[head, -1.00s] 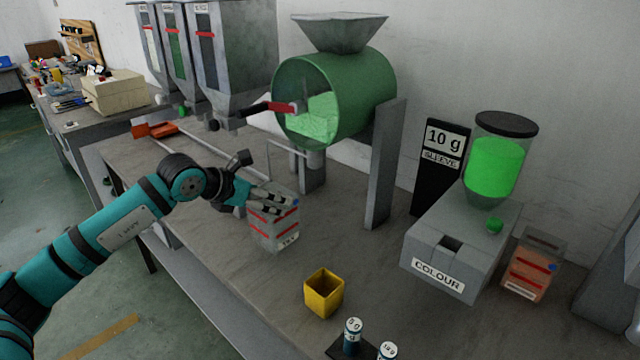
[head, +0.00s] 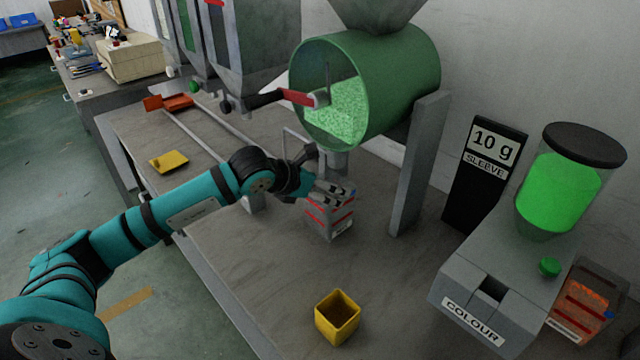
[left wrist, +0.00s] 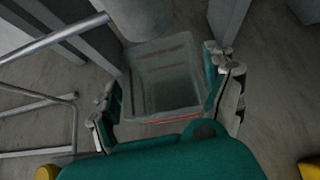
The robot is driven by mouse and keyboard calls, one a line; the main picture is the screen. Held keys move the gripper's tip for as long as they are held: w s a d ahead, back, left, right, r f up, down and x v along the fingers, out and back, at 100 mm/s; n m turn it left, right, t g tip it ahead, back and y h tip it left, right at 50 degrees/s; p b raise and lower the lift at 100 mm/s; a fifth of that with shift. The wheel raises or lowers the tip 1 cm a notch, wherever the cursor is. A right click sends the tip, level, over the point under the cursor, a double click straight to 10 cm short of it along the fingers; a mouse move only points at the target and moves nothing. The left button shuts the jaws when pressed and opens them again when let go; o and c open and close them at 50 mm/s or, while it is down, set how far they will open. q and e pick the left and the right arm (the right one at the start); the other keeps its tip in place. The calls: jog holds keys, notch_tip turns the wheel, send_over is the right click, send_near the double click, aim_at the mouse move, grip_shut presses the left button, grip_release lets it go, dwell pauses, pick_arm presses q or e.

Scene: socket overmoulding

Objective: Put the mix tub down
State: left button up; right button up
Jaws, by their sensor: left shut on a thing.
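The mix tub (head: 330,218) is a clear, square tub with red bands and a small label. It is at the bench just in front of the green drum's outlet. My left gripper (head: 332,192) is shut on it from above and the left. In the left wrist view the tub (left wrist: 165,80) sits between the two fingers of the gripper (left wrist: 168,98), open top facing the camera, and looks empty. I cannot tell whether its base touches the bench. My right gripper is not in view.
The green mixing drum (head: 405,85) with a red handle stands behind the tub, on grey legs (head: 417,165). A yellow cup (head: 338,318) is in front. The colour doser (head: 475,290) and an orange-filled tub (head: 582,305) are at right. Bare bench lies left of the cup.

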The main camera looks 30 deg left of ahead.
pick_arm(q)
jog(key=shift+f, duration=0.15)
jog(key=o, duration=1.3)
jog(key=shift+s+d, duration=0.1)
jog(key=shift+d, duration=0.2)
jog(key=shift+c, duration=0.2)
jog(key=shift+o, duration=1)
jog(key=shift+d, duration=0.15)
jog(key=b+v, duration=0.2)
jog(key=v, duration=1)
jog(key=shift+b, duration=0.3)
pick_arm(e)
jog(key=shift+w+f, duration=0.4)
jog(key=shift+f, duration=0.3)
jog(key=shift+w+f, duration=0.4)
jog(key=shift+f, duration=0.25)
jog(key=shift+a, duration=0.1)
